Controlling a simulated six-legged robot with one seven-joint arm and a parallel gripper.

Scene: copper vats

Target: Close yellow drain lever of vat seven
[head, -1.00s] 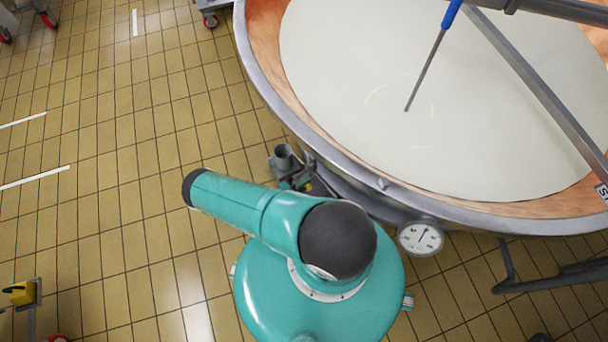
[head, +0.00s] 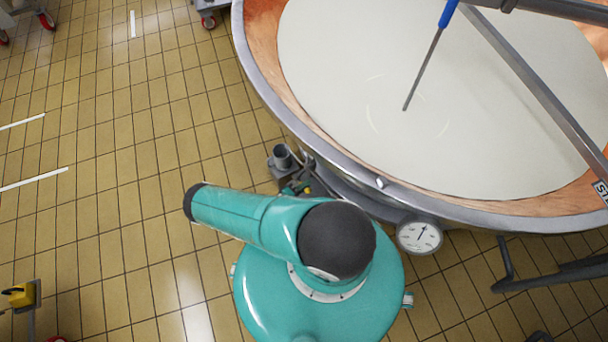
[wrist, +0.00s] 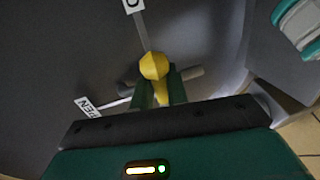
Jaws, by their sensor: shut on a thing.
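The yellow drain lever (wrist: 153,66) is in the middle of the wrist view, with a rounded yellow knob and a narrower part below it. My gripper (wrist: 159,82) is shut on it, with one dark green finger on each side. A grey cylinder-like part shows behind the fingers. A white label (wrist: 87,107) reading "PEN" is at lower left, and another cut-off label (wrist: 133,5) is above the lever. In the head view a small yellow spot (head: 307,189) shows by the vat's foot, mostly hidden by my arm. Vat number is not readable.
The big copper vat (head: 268,60) full of white liquid fills the upper right, with a round gauge (head: 419,236) on its side. A grey pipe outlet (head: 282,156) sticks out beside it. Tiled floor (head: 110,180) at left is mostly free. A yellow-topped stand (head: 20,295) is at lower left.

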